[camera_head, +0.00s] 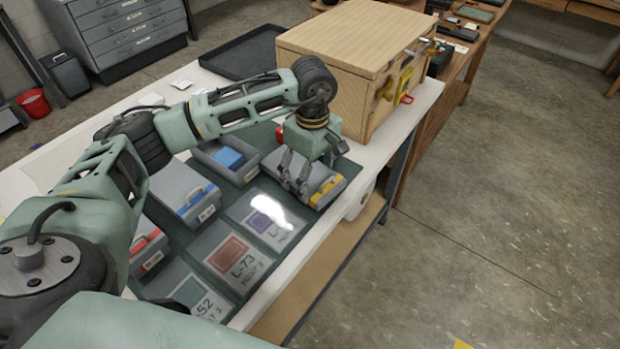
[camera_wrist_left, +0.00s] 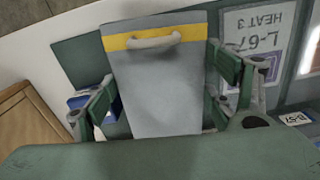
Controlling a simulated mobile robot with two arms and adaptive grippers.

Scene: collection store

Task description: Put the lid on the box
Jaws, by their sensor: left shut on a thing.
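A grey lid-like piece with a yellow band and pale handle (camera_wrist_left: 158,88) fills the middle of the left wrist view. In the head view, the yellow-banded piece (camera_head: 327,190) is at the right edge of the green mat. My left gripper (camera_head: 299,186) is shut on it, with a finger at each side in the wrist view (camera_wrist_left: 165,100). I cannot tell whether a box is under it. An open grey box (camera_head: 246,174) with a blue block (camera_head: 229,158) inside stands just left of the gripper. My right gripper is not in view.
A closed box with a blue band (camera_head: 181,186) and a red-banded one (camera_head: 146,244) stand to the left. Printed cards (camera_head: 238,262) lie on the mat. A large wooden crate (camera_head: 345,60) and a black tray (camera_head: 245,52) stand behind. The table's edge is close on the right.

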